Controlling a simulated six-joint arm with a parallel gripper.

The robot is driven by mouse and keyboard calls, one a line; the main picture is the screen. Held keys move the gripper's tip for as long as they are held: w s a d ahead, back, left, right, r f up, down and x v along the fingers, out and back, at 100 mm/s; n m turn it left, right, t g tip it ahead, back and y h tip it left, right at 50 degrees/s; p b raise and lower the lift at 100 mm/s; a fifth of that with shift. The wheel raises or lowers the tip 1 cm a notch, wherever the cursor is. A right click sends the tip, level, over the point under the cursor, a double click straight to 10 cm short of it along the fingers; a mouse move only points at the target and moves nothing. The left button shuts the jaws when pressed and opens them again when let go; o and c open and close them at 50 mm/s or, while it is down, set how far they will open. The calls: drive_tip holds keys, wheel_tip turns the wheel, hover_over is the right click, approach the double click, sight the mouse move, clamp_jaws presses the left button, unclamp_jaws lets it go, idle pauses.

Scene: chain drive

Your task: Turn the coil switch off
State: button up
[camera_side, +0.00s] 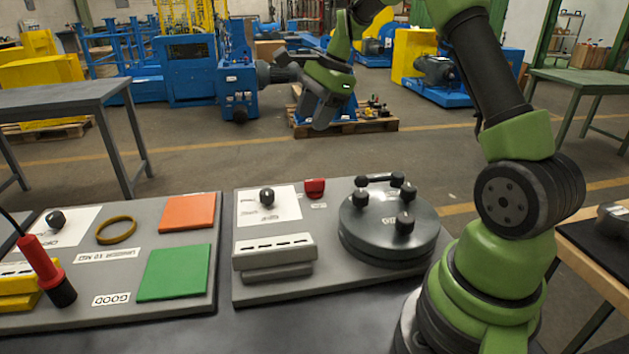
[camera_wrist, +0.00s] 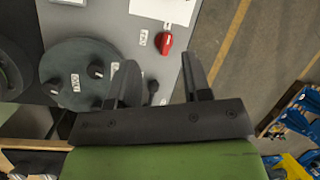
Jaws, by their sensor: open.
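A small red switch (camera_side: 314,188) with a small label beside it sits at the back edge of the right grey board (camera_side: 325,281). Its label is too small to read, so I cannot tell for sure that it is the coil switch. It also shows in the wrist view (camera_wrist: 166,43), just beyond and between the fingertips. A black knob (camera_side: 266,196) stands on a white plate to its left. My gripper (camera_side: 314,116) is open and empty, raised well above and behind the board; it shows in the wrist view (camera_wrist: 158,66) with fingers spread.
A dark round disc (camera_side: 370,250) with upright black knobs stands right of the red switch. A slotted grey block (camera_side: 274,252) lies at front left. The left board (camera_side: 121,232) carries orange and green pads, an amber ring and a red-handled tool. The air around my gripper is clear.

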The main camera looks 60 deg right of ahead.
sight(315, 180)
drive_tip(key=d+f+m, duration=0.5)
drive_tip(key=d+f, duration=0.2)
drive_tip(key=f, duration=0.3)
drive_tip(key=shift+y, duration=0.4)
drive_tip(key=x, duration=0.9)
drive_tip(key=shift+a+f, duration=0.1)
drive_tip(key=shift+a, duration=0.1)
drive_tip(key=shift+c, duration=0.4)
clamp_jaws()
